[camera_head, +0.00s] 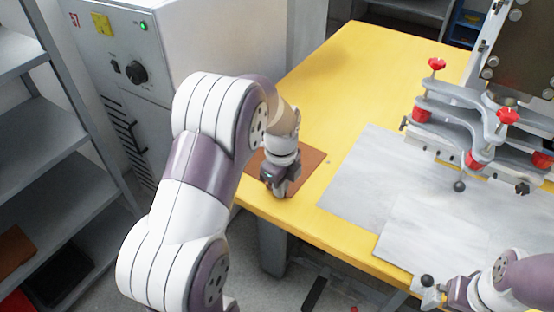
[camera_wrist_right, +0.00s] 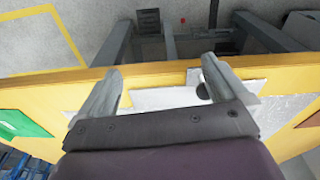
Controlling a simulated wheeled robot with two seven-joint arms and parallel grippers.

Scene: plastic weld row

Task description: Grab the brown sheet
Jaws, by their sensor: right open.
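The brown sheet (camera_head: 308,163) lies flat on the left part of the yellow table, near its front left edge. My left arm comes in from the left and covers part of it. My left gripper (camera_head: 279,190) points down at the sheet's front edge; whether it touches the sheet, or is open or shut, I cannot tell. My right gripper (camera_head: 428,300) is low at the right, by the table's front edge. In the right wrist view its two fingers (camera_wrist_right: 160,72) are apart, with nothing held between them.
The yellow table (camera_head: 335,85) is bare behind the sheet. Grey metal plates (camera_head: 370,175) and a clamp machine with red knobs (camera_head: 470,120) fill its right side. A grey cabinet (camera_head: 200,45) and shelves (camera_head: 60,135) stand at left. A green sheet (camera_wrist_right: 22,124) shows in the right wrist view.

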